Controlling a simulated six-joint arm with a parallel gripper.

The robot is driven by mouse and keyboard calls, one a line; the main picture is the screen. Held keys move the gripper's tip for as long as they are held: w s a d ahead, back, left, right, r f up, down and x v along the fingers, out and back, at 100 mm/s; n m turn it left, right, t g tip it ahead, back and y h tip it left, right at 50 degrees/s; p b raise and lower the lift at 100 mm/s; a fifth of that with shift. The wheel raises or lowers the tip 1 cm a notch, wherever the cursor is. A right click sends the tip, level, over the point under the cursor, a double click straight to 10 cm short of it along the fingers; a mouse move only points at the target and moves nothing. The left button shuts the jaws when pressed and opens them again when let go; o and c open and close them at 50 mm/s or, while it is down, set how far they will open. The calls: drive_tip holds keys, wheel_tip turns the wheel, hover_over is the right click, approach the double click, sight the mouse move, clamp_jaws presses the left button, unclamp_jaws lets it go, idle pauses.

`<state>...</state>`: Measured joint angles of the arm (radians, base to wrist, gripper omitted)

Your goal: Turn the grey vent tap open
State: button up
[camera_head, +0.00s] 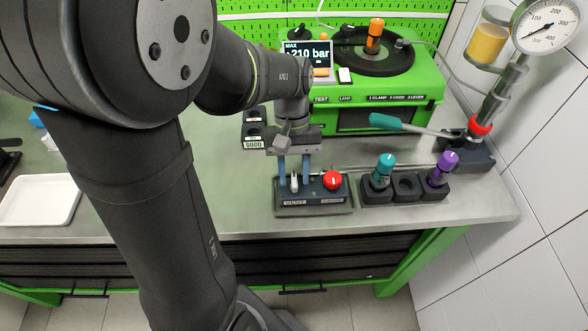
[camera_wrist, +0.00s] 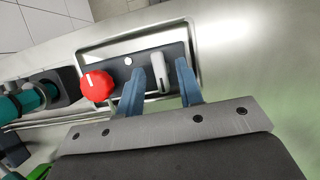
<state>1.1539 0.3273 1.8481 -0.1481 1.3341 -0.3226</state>
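The grey vent tap (camera_head: 295,183) is a small lever handle on the left side of a dark valve block (camera_head: 312,197) at the bench front. In the wrist view the tap (camera_wrist: 160,72) points roughly along my fingers. My gripper (camera_head: 294,181) is open above the block, with one blue finger on each side of the tap. The wrist view shows the gripper (camera_wrist: 161,68) with a gap between each finger and the tap. A red knob (camera_head: 332,180) sits right of the tap on the same block; it also shows in the wrist view (camera_wrist: 97,86).
Teal (camera_head: 383,170) and purple (camera_head: 441,168) handled parts stand in dark holders to the right. A teal-handled lever (camera_head: 400,127) reaches across behind them. The green test bench (camera_head: 370,88) stands at the back. A white tray (camera_head: 40,199) lies at the left.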

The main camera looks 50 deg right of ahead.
drive_tip(key=v, duration=1.7)
drive_tip(key=shift+d+r, duration=0.15)
drive_tip(key=shift+d, duration=0.05)
drive_tip(key=shift+w, duration=0.1)
drive_tip(key=x, duration=1.7)
drive_tip(key=shift+a+f, duration=0.2)
drive_tip(key=shift+r, duration=0.1)
